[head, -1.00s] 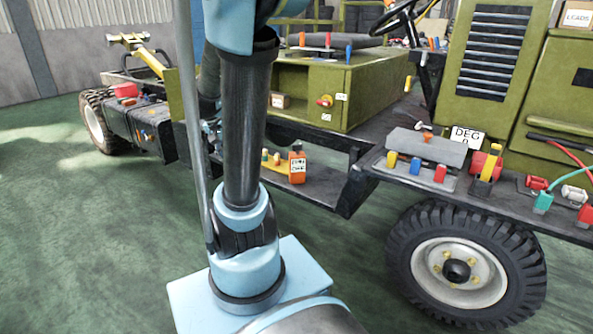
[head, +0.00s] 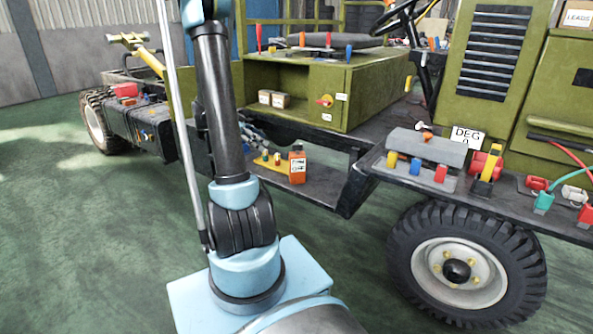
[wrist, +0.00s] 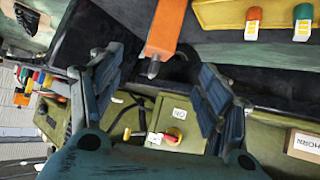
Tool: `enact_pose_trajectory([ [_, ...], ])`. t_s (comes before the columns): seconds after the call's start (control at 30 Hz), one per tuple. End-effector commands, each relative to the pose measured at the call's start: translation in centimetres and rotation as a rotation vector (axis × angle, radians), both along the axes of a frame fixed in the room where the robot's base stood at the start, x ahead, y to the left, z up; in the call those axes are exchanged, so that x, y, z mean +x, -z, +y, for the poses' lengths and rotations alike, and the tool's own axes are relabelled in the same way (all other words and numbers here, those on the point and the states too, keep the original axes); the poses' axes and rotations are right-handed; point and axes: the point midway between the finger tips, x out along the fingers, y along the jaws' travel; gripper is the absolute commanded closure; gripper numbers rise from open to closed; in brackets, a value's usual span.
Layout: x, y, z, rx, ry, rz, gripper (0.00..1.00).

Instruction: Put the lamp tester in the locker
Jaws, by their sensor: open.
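The lamp tester, an orange block with a white label (head: 297,167), stands on the low ledge of the vehicle. In the wrist view the orange body (wrist: 166,28) with its short metal tip reaches in from the top, between and just beyond my fingertips. My gripper (wrist: 162,65) is open and empty, with a finger to either side of the tip. In the head view my gripper (head: 257,138) is just left of the tester, partly behind my arm. The likely locker is the green box (head: 345,95) above, with an open front and a red knob on its side.
A yellow strip (head: 272,165) with small knobs lies left of the tester. The dark frame rail (head: 352,192) bounds the ledge on the right. Green floor is clear in front at left.

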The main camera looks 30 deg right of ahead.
Motion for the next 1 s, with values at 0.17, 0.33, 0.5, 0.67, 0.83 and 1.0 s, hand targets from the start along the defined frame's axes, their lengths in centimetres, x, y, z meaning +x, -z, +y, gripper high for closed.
enact_pose_trajectory([
  [0.17,1.0,0.9,-1.0,-0.061,0.063,-0.04,0.3],
  [0.33,0.8,1.7,-2.1,-0.076,0.08,-0.049,0.3],
  [0.5,-0.1,3.3,-4.2,-0.075,0.081,-0.049,0.3],
  [0.67,-1.1,4.9,-6.4,-0.075,0.08,-0.05,0.3],
  [0.83,-2.0,6.5,-8.6,-0.075,0.081,-0.049,0.3],
  [1.0,-2.6,7.6,-10.1,-0.075,0.078,-0.049,0.3],
])
